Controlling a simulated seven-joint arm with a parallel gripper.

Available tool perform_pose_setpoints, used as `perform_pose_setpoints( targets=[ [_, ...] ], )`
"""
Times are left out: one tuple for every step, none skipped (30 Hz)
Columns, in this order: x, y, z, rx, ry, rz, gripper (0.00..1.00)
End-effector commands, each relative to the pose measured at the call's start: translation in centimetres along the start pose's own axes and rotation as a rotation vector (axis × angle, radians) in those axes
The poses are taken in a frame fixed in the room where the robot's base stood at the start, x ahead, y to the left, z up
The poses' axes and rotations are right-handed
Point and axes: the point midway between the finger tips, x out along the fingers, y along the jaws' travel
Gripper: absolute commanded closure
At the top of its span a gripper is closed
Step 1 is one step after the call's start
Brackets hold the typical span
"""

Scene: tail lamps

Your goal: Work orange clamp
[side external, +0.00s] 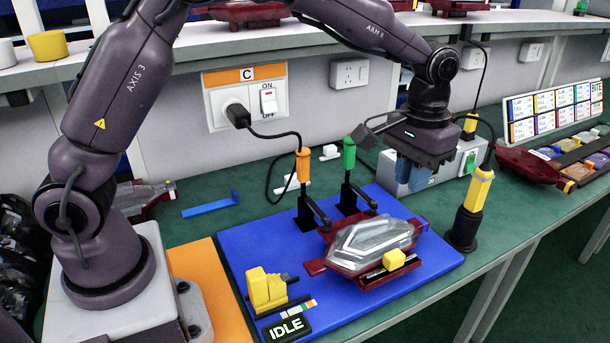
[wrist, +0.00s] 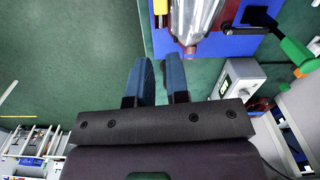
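The orange clamp (side external: 304,165) stands at the back edge of the blue board, its orange handle upright and its black arm (side external: 318,211) reaching toward the tail lamp. Whether its tip touches the lamp I cannot tell. The green clamp (side external: 349,155) stands to its right, also upright; its green handle shows in the wrist view (wrist: 297,52). The red and clear tail lamp (side external: 372,240) lies on the board in front of both. My gripper (side external: 416,178) hangs right of the clamps, above the board's back right. In the wrist view its blue fingers (wrist: 159,66) are apart and empty.
The blue board (side external: 245,255) bears a yellow block fixture (side external: 266,290), another yellow clamp block (side external: 394,259) and an IDLE display (side external: 287,327). A yellow-topped post (side external: 478,190) stands at right, near a grey switch box (side external: 448,165). A cable loops behind the orange clamp.

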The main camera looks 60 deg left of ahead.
Motion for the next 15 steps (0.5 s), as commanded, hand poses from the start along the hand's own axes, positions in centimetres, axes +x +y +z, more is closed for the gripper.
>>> perform_pose_setpoints(
  targets=[
    [0.7, -0.3, 0.3, 0.023, -0.018, -0.026, 0.72],
    [1.3, -0.7, 0.5, 0.049, -0.034, -0.055, 0.66],
    [2.3, -1.3, 0.9, 0.099, -0.063, -0.108, 0.56],
    [3.3, -2.0, 1.4, 0.151, -0.094, -0.159, 0.49],
    [4.3, -2.8, 1.9, 0.211, -0.132, -0.221, 0.47],
    [5.7, -4.2, 2.6, 0.306, -0.194, -0.316, 0.47],
    [6.7, -5.3, 3.1, 0.386, -0.248, -0.392, 0.47],
    [7.6, -6.5, 3.7, 0.470, -0.309, -0.472, 0.47],
    [8.6, -8.0, 4.3, 0.584, -0.395, -0.579, 0.47],
    [9.1, -9.1, 4.7, 0.667, -0.462, -0.657, 0.47],
    [9.5, -10.2, 4.9, 0.748, -0.530, -0.732, 0.47],
    [9.9, -11.3, 5.2, 0.850, -0.622, -0.829, 0.47],
    [10.0, -12.1, 5.2, 0.921, -0.689, -0.897, 0.47],
    [10.0, -12.7, 5.3, 0.986, -0.754, -0.960, 0.47],
    [10.0, -13.4, 5.2, 1.064, -0.836, -1.037, 0.47]
  ],
)
